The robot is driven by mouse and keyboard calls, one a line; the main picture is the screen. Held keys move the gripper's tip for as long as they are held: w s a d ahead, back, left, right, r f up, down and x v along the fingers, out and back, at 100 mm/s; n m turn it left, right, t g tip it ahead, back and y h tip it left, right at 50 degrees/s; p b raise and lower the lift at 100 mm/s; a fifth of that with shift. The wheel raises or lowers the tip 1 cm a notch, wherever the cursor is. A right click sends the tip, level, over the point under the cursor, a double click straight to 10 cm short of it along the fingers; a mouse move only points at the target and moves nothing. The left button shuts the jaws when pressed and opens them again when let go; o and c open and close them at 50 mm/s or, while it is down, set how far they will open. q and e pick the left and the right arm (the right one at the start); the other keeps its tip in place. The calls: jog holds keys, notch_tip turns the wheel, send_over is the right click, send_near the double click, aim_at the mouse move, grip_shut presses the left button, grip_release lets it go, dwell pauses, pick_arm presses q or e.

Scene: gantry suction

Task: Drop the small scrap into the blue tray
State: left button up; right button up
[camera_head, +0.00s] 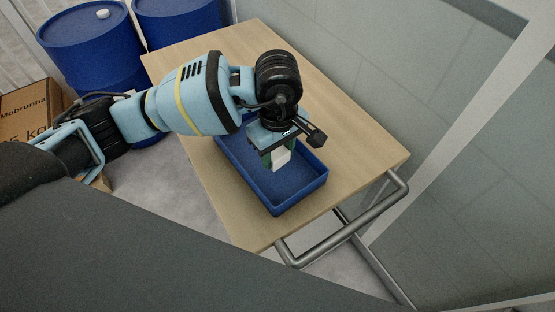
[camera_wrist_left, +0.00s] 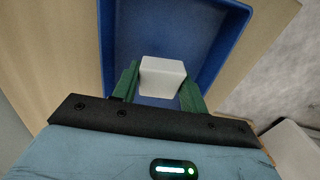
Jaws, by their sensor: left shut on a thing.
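The small scrap is a pale grey-white block (camera_head: 281,159). It also shows in the left wrist view (camera_wrist_left: 162,78), held between two green fingers. My left gripper (camera_head: 273,157) is shut on it. The blue tray (camera_head: 308,191) lies on the wooden table, and the gripper and scrap are over its inside. In the left wrist view the tray (camera_wrist_left: 238,45) surrounds the scrap on the far side. The gap between scrap and tray floor is hard to judge. My right gripper is not in view.
The wooden table (camera_head: 345,135) is mostly bare around the tray, with a metal tube rail (camera_head: 350,232) at its near right end. Blue drums (camera_head: 85,50) and a cardboard box (camera_head: 30,105) stand at the left. A grey wall panel (camera_head: 400,70) is behind.

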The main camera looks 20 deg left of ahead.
aim_at(278, 163)
pick_arm(q)
jog(key=shift+f, duration=1.85)
jog(key=shift+f, duration=0.15)
jog(key=o, duration=1)
notch_tip(278, 163, up, 12)
jog(key=shift+r, duration=0.15)
